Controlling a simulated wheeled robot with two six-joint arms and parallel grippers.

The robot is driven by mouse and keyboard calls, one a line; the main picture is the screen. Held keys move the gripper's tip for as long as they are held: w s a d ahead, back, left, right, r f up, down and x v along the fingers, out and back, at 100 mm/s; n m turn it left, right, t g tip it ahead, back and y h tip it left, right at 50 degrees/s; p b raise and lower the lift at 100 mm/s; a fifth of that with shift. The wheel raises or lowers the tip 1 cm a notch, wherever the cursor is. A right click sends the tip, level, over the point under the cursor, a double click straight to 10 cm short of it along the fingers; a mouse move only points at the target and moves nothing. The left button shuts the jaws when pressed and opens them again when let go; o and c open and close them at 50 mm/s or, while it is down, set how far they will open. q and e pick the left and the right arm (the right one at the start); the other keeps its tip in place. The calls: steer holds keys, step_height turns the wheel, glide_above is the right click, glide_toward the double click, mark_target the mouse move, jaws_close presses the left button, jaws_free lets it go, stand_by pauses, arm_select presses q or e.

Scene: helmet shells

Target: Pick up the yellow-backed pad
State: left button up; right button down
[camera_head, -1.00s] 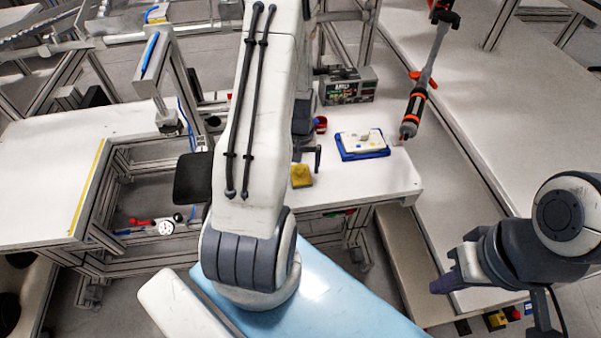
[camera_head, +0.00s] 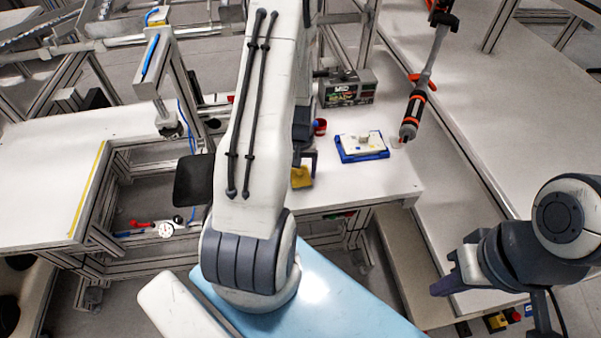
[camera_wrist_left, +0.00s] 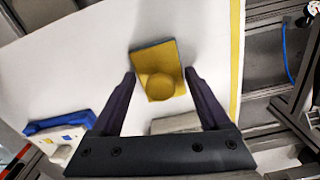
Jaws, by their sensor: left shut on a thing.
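The yellow-backed pad (camera_head: 301,179) is at the front edge of the white table, partly hidden by my left arm. In the left wrist view it is a yellow square with a round yellow knob (camera_wrist_left: 160,87). My left gripper (camera_wrist_left: 159,78) has one dark finger on each side of the pad and is shut on it. In the head view the left gripper (camera_head: 304,164) is mostly behind its own arm. I cannot tell whether the pad is off the table. My right gripper (camera_head: 444,286) hangs at the lower right, away from the pad; its finger opening is unclear.
A blue tray with a white block (camera_head: 362,147) lies right of the pad. A red cup (camera_head: 320,127) and a grey box with a display (camera_head: 347,87) stand behind. A hanging orange-black tool (camera_head: 414,115) is at the right. A light blue surface (camera_head: 335,300) is in front.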

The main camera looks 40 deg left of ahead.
arm_select(q)
steer(key=shift+r, duration=0.4)
step_height(320, 180, up, 3)
steer(key=shift+f+b, duration=0.1)
steer(key=shift+b, duration=0.25)
steer(key=s+d+r, duration=0.1)
steer(key=d+r, duration=0.1)
steer(key=d, duration=0.1)
steer(key=s+d+r+b, duration=0.1)
steer(key=s+d+r, duration=0.1)
steer(key=d, duration=0.2)
steer(key=s+d+r, duration=0.1)
steer(key=d+r, duration=0.2)
steer(key=shift+s+d, duration=0.35)
steer(key=shift+s, duration=0.05)
